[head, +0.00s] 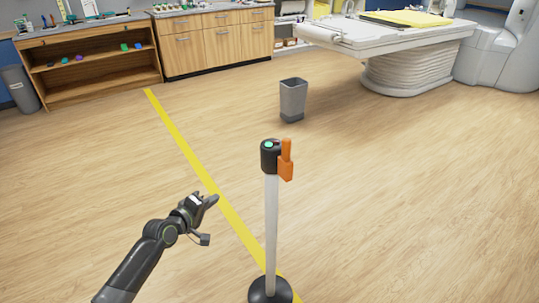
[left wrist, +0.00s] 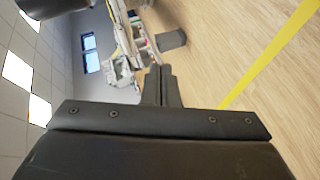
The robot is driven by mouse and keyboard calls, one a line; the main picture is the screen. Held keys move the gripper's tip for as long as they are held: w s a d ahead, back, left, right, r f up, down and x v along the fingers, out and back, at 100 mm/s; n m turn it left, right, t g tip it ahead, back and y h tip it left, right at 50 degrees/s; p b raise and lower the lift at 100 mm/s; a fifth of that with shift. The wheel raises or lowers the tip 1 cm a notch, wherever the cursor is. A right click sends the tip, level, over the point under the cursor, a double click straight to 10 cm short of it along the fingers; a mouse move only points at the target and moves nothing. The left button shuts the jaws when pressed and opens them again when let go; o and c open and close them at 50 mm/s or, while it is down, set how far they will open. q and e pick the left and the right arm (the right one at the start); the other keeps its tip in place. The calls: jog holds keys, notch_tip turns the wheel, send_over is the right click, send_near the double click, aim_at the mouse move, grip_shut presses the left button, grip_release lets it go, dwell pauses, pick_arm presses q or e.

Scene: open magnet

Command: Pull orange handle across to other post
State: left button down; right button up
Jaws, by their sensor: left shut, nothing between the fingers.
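The orange handle (head: 286,161) hangs on the right side of the black head of a post (head: 270,220). The post has a white pole, a black round base and a light teal spot on its top. My left gripper (head: 212,201) is to the left of the post, lower than the handle and apart from it. Its fingers are together and empty, as the left wrist view (left wrist: 160,82) also shows. The handle and post do not show in the left wrist view. A second post is not in view. My right gripper is not in view.
A yellow floor line (head: 190,155) runs diagonally behind the post. A grey bin (head: 293,100) stands beyond it. A white patient table (head: 390,38) is at the back right, and wooden cabinets (head: 218,45) are at the back left. The floor around the post is clear.

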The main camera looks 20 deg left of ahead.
aim_at(286, 160)
pick_arm(q)
jog(key=d+r+t+h, duration=0.1)
jog(key=d+r+h, duration=0.25)
jog(key=r, duration=0.55)
jog(key=d+r+t+h, duration=0.15)
jog(key=d+r, duration=0.25)
jog(key=r, duration=0.4)
jog(key=shift+g, duration=0.45)
jog(key=x, duration=0.3)
jog(key=d+x, duration=0.1)
jog(key=x, duration=0.3)
jog(key=s+d+p+x, duration=0.1)
jog(key=x, duration=0.2)
jog(key=shift+w+d+r, duration=0.15)
jog(key=shift+w+r, duration=0.1)
jog(key=shift+w, duration=0.15)
jog(key=shift+s+d, duration=0.25)
jog(key=shift+d, duration=0.45)
jog(key=shift+f, duration=0.1)
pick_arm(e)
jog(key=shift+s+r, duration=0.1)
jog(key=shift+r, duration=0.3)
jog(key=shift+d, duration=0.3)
